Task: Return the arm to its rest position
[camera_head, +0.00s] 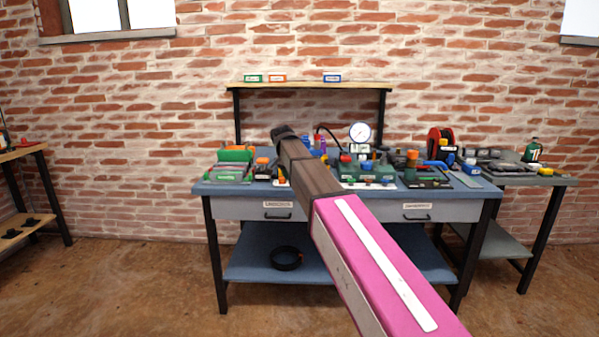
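My arm reaches in from the lower right, with a pink link bearing a white strip and then a brown link. It points away toward the workbench (240,208). At its far end is a dark part, my gripper (283,132), seen over the bench top from behind. Its fingers are hidden or too small to make out, so I cannot see whether it is open or holds anything. The arm covers the middle of the bench front. I cannot tell whether the gripper touches anything on the bench.
The bench holds a green bin (235,154), a pressure gauge (360,133), a red reel (438,142) and several small parts. A raised shelf (300,85) stands behind. A black ring (286,258) lies below. Side tables stand left (22,152) and right (535,180). Front floor is clear.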

